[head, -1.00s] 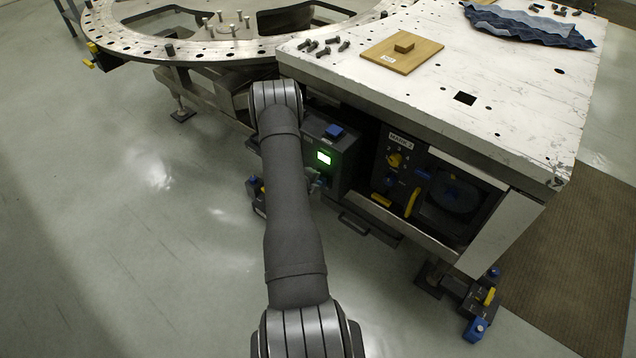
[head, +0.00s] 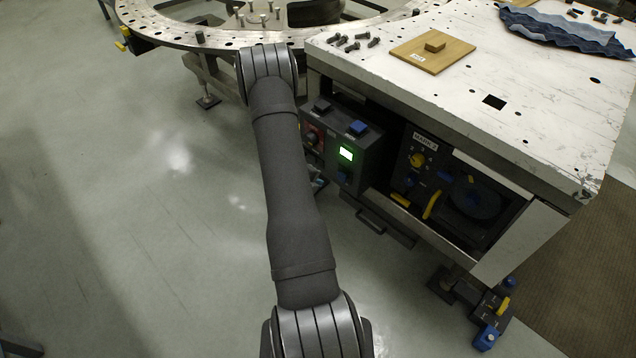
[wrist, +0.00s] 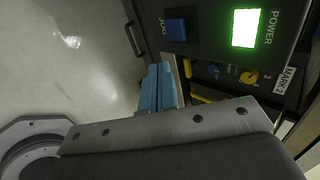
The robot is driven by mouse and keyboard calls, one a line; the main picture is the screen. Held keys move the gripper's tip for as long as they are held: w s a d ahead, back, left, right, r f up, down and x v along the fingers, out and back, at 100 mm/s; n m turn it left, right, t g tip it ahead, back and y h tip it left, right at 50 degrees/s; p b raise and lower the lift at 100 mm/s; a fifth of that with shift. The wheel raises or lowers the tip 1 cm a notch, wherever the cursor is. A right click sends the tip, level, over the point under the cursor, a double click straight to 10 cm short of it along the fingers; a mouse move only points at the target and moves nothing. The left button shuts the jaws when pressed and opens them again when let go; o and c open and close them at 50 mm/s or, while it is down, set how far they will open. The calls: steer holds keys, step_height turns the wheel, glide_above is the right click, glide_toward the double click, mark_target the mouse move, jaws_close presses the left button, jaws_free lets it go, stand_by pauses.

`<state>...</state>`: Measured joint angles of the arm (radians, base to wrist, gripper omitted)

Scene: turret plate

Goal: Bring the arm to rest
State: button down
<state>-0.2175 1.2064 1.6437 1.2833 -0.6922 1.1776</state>
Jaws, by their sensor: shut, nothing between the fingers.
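My arm (head: 290,190) reaches from the bottom of the head view up toward the gap between the ring plate and the white table. In the wrist view my gripper (wrist: 158,88) shows as two blue fingers pressed together, with nothing between them. It is in front of the dark control box (wrist: 215,25), close to the blue JOG button (wrist: 176,28) in the picture; no contact can be made out. In the head view the gripper is mostly hidden behind the arm.
The control box (head: 370,150) has a lit green display (head: 346,153). The MARK 2 panel (head: 418,180) is beside it, under the white table (head: 560,110). The ring plate (head: 165,30) is at the back left. Open floor (head: 130,230) lies left of the arm.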

stand_by(0.4)
steer(key=x, duration=0.9)
steer(key=v, duration=0.6)
steer(key=shift+s+a, duration=0.35)
steer(key=shift+f, duration=0.15)
